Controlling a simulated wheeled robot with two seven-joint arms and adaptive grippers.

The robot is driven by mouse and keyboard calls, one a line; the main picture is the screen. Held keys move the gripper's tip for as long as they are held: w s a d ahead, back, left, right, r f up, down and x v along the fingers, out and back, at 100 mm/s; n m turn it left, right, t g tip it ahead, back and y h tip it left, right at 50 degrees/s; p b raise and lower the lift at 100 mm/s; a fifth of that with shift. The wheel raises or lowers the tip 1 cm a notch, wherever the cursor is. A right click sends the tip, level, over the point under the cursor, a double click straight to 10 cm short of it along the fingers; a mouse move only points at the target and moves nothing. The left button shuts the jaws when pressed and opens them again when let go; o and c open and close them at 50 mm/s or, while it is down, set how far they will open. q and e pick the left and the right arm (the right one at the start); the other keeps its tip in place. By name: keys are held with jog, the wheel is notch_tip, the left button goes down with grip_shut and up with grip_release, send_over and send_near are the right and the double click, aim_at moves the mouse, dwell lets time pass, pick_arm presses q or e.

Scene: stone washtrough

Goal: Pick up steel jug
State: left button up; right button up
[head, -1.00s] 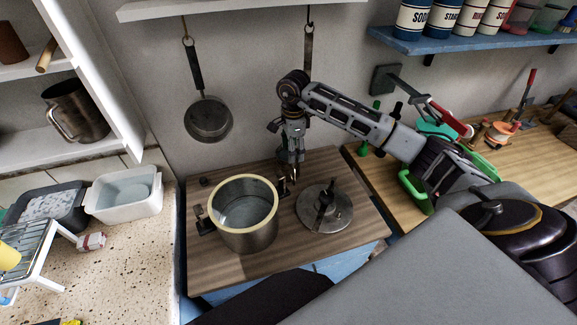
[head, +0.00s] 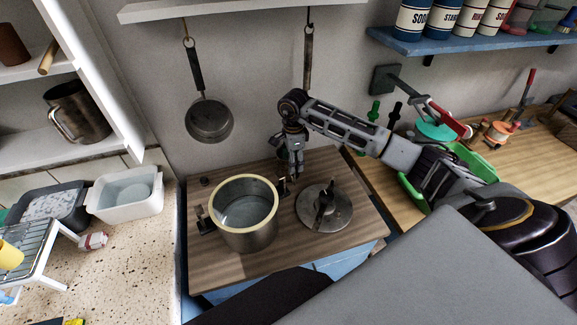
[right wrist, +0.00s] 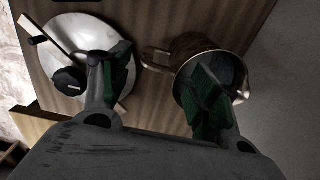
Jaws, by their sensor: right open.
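A steel jug (right wrist: 196,46) with a side handle stands on the wooden top in the right wrist view; my right gripper mostly hides it in the head view. My right gripper (head: 293,172) is open and points down at the back of the wooden top. In the right wrist view the open fingers (right wrist: 158,72) spread either side of the jug's handle. One finger overlaps the jug's mouth; whether it touches or reaches inside I cannot tell. The other finger overlaps a round metal lid. Another metal jug (head: 84,112) stands on the left shelf. My left gripper is not in view.
A big steel pot (head: 247,234) stands on the wooden top (head: 215,278), left of the round lid (head: 335,212). A pan (head: 209,120) hangs on the wall behind. A white tub (head: 124,196) stands on the left counter. The front right of the wooden top is clear.

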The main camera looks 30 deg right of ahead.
jog(key=shift+d+f+p, duration=0.1)
jog(key=shift+f+p, duration=0.5)
jog(key=shift+f, duration=1.65)
jog(key=shift+c, duration=0.3)
jog(key=shift+s, duration=0.1)
grip_shut()
